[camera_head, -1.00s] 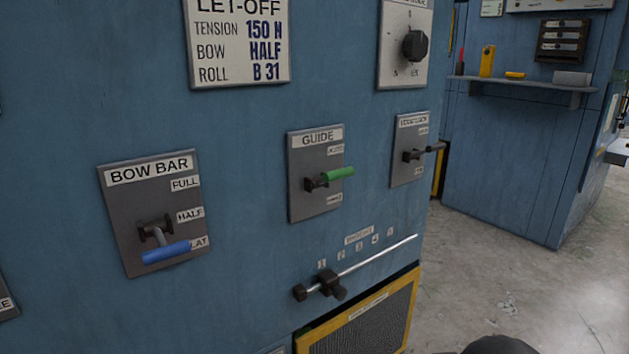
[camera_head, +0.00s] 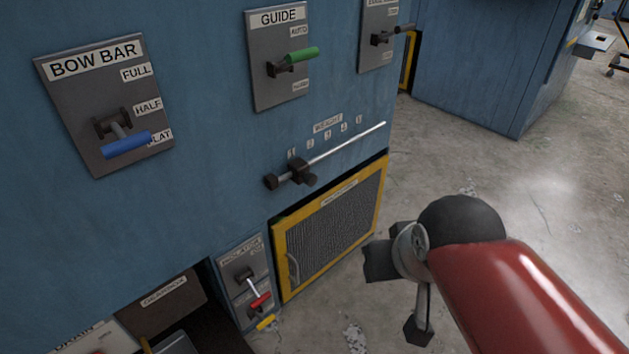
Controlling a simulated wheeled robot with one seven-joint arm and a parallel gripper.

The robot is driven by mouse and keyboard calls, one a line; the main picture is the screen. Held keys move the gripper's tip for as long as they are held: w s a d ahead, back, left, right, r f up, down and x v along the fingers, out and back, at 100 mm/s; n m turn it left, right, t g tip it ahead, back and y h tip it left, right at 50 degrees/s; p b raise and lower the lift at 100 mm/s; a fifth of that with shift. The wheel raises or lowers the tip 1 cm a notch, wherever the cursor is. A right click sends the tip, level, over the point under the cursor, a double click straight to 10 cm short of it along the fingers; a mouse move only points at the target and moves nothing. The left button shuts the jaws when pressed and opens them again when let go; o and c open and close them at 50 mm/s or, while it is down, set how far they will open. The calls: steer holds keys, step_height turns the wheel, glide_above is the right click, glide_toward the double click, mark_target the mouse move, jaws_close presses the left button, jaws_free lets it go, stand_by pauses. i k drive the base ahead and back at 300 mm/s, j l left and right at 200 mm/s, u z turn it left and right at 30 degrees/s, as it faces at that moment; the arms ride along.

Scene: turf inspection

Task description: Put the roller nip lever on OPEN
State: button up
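No plate that I can read as ROLLER NIP is in view. The GUIDE lever (camera_head: 294,59) has a green handle that sticks out towards AUTO. A black-handled lever (camera_head: 390,36) sits on a plate cut by the top edge, its title unreadable. My gripper (camera_head: 398,296) is at the end of my red arm at lower right, over the floor and apart from every lever.
A WEIGHT rod with a black slider (camera_head: 302,172) runs above a yellow-framed mesh door (camera_head: 333,232). An ISOLATOR plate (camera_head: 240,270) with red and yellow handles is at its left. Dark openings lie at lower left. The concrete floor (camera_head: 500,160) at right is clear.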

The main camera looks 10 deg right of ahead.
mark_target(265, 321)
steer(key=j, duration=0.45)
steer(key=k+j+z, duration=0.1)
steer(key=j, duration=0.3)
steer(key=k+j+z, duration=0.1)
steer(key=j, duration=0.35)
steer(key=k+j, duration=0.1)
steer(key=j, duration=0.3)
steer(key=k+j+z, duration=0.1)
steer(key=j, duration=0.35)
